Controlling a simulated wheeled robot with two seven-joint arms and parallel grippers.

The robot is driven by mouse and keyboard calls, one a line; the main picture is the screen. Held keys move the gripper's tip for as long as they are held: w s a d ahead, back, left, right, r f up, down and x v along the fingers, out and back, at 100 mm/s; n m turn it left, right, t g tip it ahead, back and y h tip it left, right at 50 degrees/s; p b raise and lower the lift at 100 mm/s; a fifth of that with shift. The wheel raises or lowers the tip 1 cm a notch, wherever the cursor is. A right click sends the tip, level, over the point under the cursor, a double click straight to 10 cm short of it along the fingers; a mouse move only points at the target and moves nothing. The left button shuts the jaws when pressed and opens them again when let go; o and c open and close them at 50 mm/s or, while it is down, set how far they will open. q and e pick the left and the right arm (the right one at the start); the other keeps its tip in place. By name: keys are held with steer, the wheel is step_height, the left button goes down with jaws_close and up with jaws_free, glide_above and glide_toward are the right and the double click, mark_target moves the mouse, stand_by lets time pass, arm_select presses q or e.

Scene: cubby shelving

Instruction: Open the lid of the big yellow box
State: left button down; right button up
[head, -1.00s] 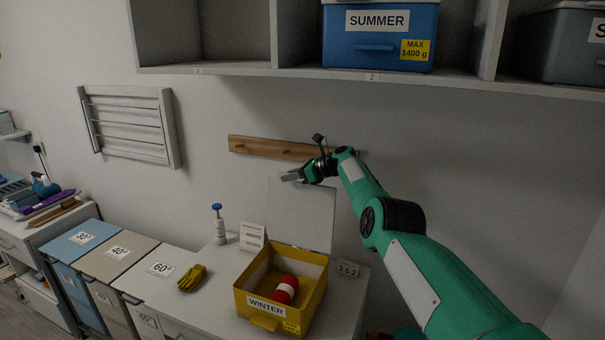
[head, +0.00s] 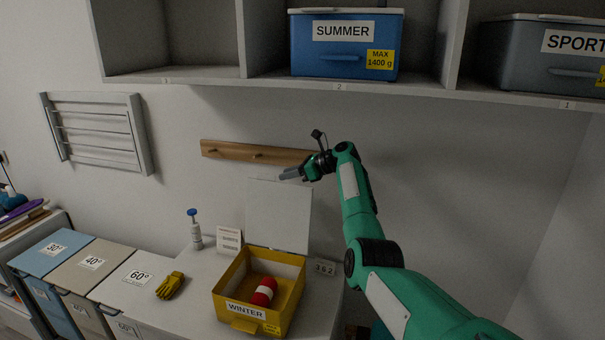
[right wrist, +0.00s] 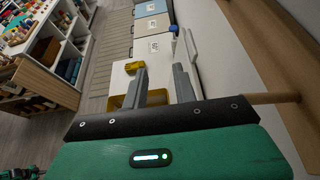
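The big yellow box (head: 224,303) labelled WINTER stands on the white counter, with a red and white roll (head: 264,291) inside. Its pale lid (head: 278,214) is raised and stands about upright at the box's back edge, near the wall. My right gripper (head: 290,174) is just above the lid's top edge; whether it touches cannot be told. In the right wrist view its two fingers (right wrist: 161,84) are apart with nothing held between them. A yellow part of the box (right wrist: 117,101) shows beyond the fingers. My left gripper is in no view.
A wooden peg rail (head: 230,151) is on the wall close behind my right gripper. The shelf above holds a blue SUMMER box (head: 345,52) and a grey SPORT box (head: 535,65). A yellow glove (head: 170,286), a blue-topped bottle (head: 195,232) and a small sign (head: 229,242) are left of the box.

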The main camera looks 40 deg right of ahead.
steer(key=shift+b+v, duration=0.65)
steer(key=shift+v, duration=1.6)
steer(key=shift+f, duration=0.1)
